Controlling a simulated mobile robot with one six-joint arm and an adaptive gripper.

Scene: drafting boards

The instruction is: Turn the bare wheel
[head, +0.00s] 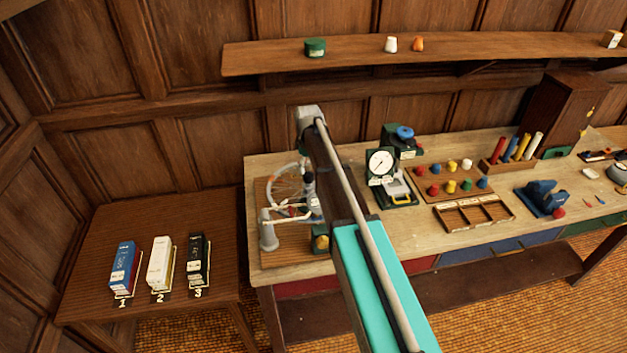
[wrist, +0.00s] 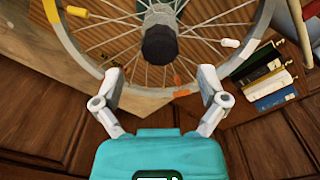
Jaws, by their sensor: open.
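The bare wheel (head: 287,184) stands on a wooden board at the left end of the long bench, partly hidden by my arm. In the wrist view the wheel (wrist: 72,38) fills the upper part, with thin spokes, a dark hub (wrist: 160,44) and no tyre on its rim. Small pale, yellow and orange pieces sit around the spokes. My gripper (wrist: 159,84) is open and empty. Its two fingers are spread on either side below the hub, near the lower rim. I cannot tell whether they touch the wheel.
A side table (head: 85,240) at left holds blue, white and black binders. A dial gauge (head: 381,162), a board of coloured pegs (head: 440,183) and a divided wooden tray (head: 475,212) stand on the bench right of my arm. A shelf (head: 260,60) runs above.

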